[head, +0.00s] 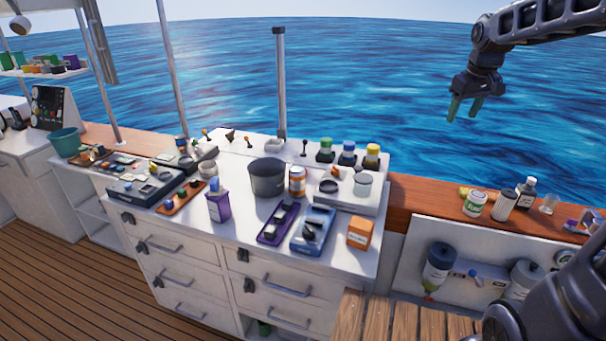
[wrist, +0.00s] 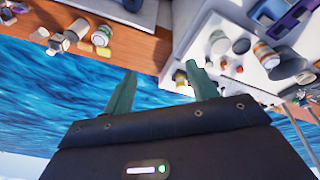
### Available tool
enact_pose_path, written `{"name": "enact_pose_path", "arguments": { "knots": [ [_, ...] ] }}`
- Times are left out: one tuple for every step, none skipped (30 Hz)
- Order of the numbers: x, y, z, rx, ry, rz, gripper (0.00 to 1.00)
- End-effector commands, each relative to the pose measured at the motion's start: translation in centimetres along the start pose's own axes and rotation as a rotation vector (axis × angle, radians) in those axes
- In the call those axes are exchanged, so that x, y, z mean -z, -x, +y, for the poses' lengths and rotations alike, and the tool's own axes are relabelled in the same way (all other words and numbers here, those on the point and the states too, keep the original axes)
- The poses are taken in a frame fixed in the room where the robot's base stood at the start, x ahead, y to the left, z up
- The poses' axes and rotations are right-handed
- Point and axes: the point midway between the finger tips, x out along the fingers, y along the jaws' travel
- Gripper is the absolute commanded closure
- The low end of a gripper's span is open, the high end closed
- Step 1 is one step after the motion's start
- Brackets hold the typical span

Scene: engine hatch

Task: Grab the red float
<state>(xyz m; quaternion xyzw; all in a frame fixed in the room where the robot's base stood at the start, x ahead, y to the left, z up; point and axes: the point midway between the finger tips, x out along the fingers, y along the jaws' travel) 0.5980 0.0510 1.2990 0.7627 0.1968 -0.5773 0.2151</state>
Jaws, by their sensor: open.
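My gripper (head: 465,107) is open and empty, raised over the water at the upper right of the head view. Its two green fingers stand apart in the wrist view (wrist: 160,76), with nothing between them. I cannot pick out the red float for certain. A small reddish thing (head: 334,171) shows on the white raised box, behind a dark round dish. A small red-orange round thing (wrist: 239,69) shows beside the white box top in the wrist view. Both are too small to name. My gripper is well apart from them.
The white cabinet top (head: 285,234) is crowded: a grey pot (head: 267,178), an orange jar (head: 297,181), a purple carton (head: 217,205) and an orange box (head: 360,232). Bottles and jars stand on the wooden ledge (head: 423,199) at right. A metal post (head: 281,85) rises behind.

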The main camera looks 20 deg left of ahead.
Motion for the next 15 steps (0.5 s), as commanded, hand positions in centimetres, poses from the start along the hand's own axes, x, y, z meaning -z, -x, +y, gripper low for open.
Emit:
{"name": "enact_pose_path", "arguments": {
  "knots": [
    [1.8, -0.6, -0.4, 0.008, 0.035, -0.009, 0.42],
    [2.8, -0.8, -0.6, 0.011, 0.056, -0.012, 0.42],
    [4.1, -1.2, -0.9, 0.016, 0.084, -0.018, 0.42],
    [5.1, -1.6, -1.2, 0.02, 0.106, -0.021, 0.42],
    [6.1, -1.9, -1.4, 0.024, 0.126, -0.025, 0.42],
    [7.4, -2.4, -1.9, 0.029, 0.154, -0.029, 0.42],
    [8.4, -2.7, -2.2, 0.033, 0.176, -0.032, 0.42],
    [9.3, -3.1, -2.5, 0.036, 0.195, -0.036, 0.42],
    [10.6, -3.6, -3.0, 0.041, 0.224, -0.04, 0.42],
    [11.5, -4.1, -3.4, 0.045, 0.245, -0.044, 0.42],
    [12.5, -4.5, -3.8, 0.049, 0.265, -0.047, 0.42],
    [13.7, -5.1, -4.4, 0.054, 0.294, -0.051, 0.42],
    [14.6, -5.6, -4.9, 0.059, 0.314, -0.056, 0.42],
    [15.5, -6.1, -5.4, 0.063, 0.335, -0.058, 0.42],
    [16.7, -6.8, -6.0, 0.068, 0.363, -0.062, 0.42]
  ]
}}
